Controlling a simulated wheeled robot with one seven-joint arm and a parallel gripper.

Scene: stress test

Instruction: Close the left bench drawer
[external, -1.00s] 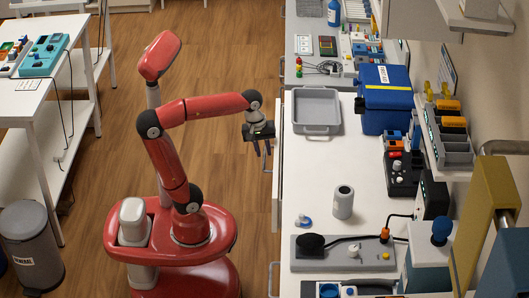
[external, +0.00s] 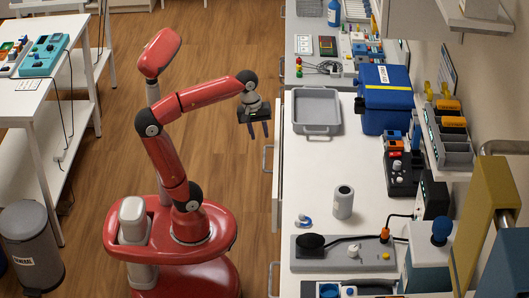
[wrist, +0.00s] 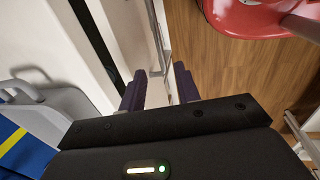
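The left bench drawer (external: 277,185) is a white front along the bench's aisle side, standing slightly out from the bench. In the wrist view a dark gap lies between the bench top and the drawer front (wrist: 128,45). Its metal bar handle (external: 267,158) also shows in the wrist view (wrist: 158,35), ahead of the fingers. My gripper (external: 260,136) is on the aisle side, just beyond the handle in the picture. Its fingers point down, apart and empty. In the wrist view both dark fingers (wrist: 159,90) are spread; contact with the handle cannot be told.
A grey tray (external: 317,108) and a blue box (external: 386,105) stand on the white bench top (external: 320,180). Another handle (external: 273,279) sits lower along the bench front.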

